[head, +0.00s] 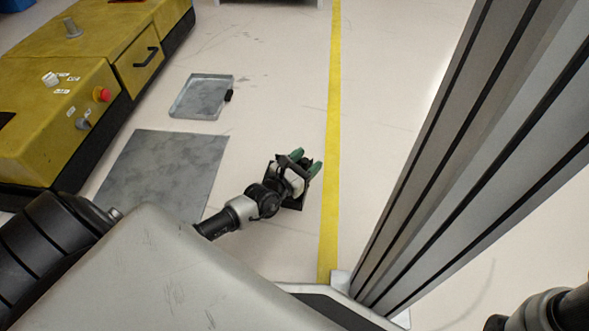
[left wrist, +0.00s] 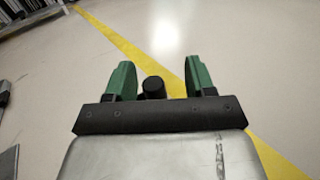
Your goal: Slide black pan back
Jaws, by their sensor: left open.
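No pan that is clearly black shows. A shallow grey metal tray (head: 200,97) with a black handle or clip (head: 228,96) on its right side lies on the floor, right of the yellow module. My left gripper (head: 307,162) has green fingers and is to the right of and nearer than the tray, well apart from it. It is open and nothing is held; in the left wrist view its fingers (left wrist: 158,68) stand apart with a black cylinder, seemingly part of the gripper, between them. My right gripper is out of view.
The yellow module (head: 48,110) stands at left, with a black drawer handle (head: 146,57), a red button (head: 102,94) and knobs. A flat grey plate (head: 165,165) lies before the tray. A yellow floor line (head: 331,150) runs past my left gripper; the floor around it is clear.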

